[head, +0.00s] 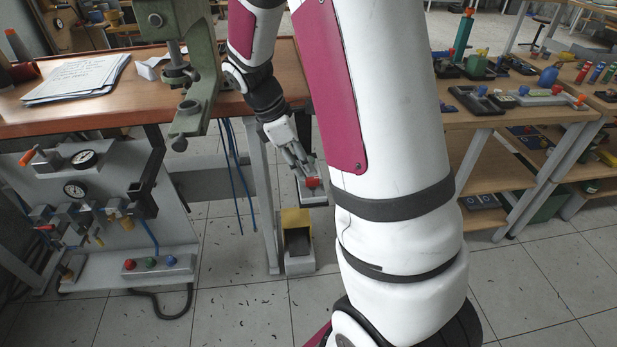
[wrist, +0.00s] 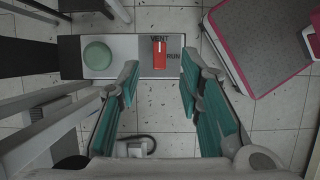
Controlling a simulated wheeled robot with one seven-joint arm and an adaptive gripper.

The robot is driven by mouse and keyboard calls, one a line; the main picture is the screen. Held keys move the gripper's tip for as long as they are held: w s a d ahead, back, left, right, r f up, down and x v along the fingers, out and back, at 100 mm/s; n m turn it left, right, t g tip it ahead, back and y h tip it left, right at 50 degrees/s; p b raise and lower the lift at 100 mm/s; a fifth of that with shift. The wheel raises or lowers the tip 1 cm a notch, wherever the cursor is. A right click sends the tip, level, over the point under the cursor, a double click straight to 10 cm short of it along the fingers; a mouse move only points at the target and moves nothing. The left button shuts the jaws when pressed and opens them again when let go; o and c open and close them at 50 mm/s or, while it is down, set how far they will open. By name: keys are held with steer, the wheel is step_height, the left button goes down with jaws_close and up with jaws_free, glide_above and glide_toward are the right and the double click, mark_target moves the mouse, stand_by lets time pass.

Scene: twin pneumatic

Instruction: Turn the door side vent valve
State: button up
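The vent valve's red handle (wrist: 159,54) sits on a grey box (wrist: 127,68) in the wrist view. The handle lies up and down in the picture, with the word VENT at its upper end and RUN to its right. The head view shows the red handle (head: 313,182) small, on the box beside the bench leg. My gripper (wrist: 158,88) is open and empty, its two teal-padded fingers apart. The handle shows beyond and between the fingertips. In the head view my gripper (head: 297,156) is close above the box; I cannot tell whether it touches.
A round green button (wrist: 97,54) is on the same box, left of the handle. A yellow-sided pedal unit (head: 297,222) stands on the floor below. Blue hoses (head: 234,170) hang left of my arm. A gauge panel (head: 130,220) is further left. A bench edge is above.

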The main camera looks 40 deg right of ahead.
mark_target(312, 178)
steer(key=b+x, duration=0.1)
steer(key=x, duration=0.4)
jaws_close()
